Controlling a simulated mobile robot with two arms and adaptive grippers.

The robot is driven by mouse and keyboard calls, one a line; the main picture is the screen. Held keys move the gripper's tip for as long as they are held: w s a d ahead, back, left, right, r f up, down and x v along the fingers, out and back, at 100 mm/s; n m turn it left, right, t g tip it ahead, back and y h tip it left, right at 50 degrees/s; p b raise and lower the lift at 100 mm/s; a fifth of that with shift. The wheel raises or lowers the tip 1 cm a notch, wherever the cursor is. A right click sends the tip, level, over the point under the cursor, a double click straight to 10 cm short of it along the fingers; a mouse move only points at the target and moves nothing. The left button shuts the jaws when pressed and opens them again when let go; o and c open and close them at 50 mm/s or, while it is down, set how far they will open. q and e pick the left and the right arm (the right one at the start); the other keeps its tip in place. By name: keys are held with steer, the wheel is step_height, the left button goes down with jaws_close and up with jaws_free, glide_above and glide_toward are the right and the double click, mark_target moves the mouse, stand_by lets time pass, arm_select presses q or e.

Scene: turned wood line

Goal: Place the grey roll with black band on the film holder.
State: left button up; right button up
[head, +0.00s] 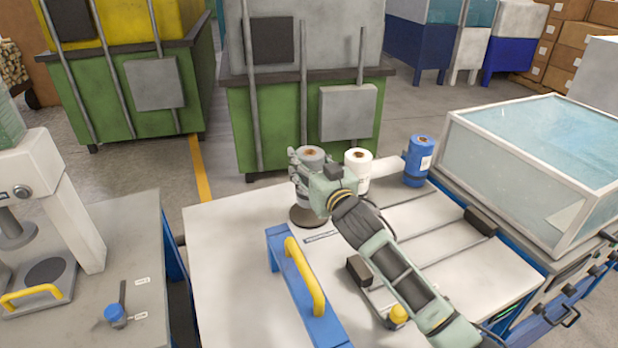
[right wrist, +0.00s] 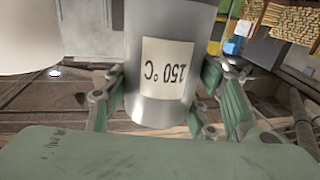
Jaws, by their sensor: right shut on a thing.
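My right gripper (head: 312,178) is shut around a grey roll (head: 312,155), which stands upright with its brown core facing up. In the right wrist view the roll (right wrist: 158,100) sits between the fingers (right wrist: 160,105), with a white "150 °C" label upside down. No black band shows on the visible part. A dark round base (head: 308,216), perhaps the film holder, lies on the white table just below the roll. I cannot tell whether the roll touches it. My left gripper is not in view.
A white roll (head: 357,172) stands close to the right of the grey one, and a blue roll (head: 419,162) beyond it. A blue bar with a yellow handle (head: 304,275) is in front on the white table (head: 225,235). A glazed case (head: 530,170) stands to the right.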

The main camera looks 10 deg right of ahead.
step_height(320, 180, down, 4)
steer(key=shift+w+f, duration=0.1)
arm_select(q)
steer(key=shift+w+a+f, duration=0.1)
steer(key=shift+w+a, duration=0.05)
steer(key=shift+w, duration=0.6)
arm_select(e)
steer(key=o, duration=1.3)
arm_select(q)
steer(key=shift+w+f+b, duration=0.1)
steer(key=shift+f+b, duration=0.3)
steer(key=shift+b, duration=0.1)
arm_select(e)
steer(key=s, duration=0.4)
steer(key=s+d, duration=0.1)
steer(key=s, duration=0.3)
steer(key=s+d, duration=0.1)
steer(key=s, duration=0.3)
steer(key=shift+d+r, duration=0.1)
steer(key=shift+r, duration=0.15)
